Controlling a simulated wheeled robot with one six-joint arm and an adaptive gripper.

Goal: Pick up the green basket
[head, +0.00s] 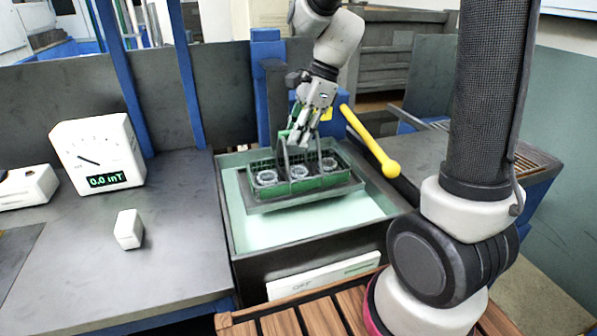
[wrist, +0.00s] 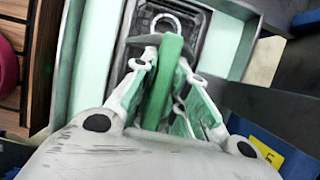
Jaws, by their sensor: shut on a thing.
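The green basket (head: 323,181) is a wire basket with several metal rings in it, such as the ring (head: 299,172). In the head view it sits over a dark flat plate (head: 300,199) within a pale green tank. My gripper (head: 296,141) is above the basket at its handle. In the wrist view my gripper (wrist: 164,90) is shut on the green handle (wrist: 163,80), which runs between the fingers. The basket body below is mostly hidden there by the handle and fingers. I cannot tell whether the basket is clear of the plate.
The tank's rim (head: 226,215) surrounds the basket. A gauge box (head: 98,152) and a small white block (head: 128,229) stand on the left grey table. Blue posts (head: 185,75) rise behind that table.

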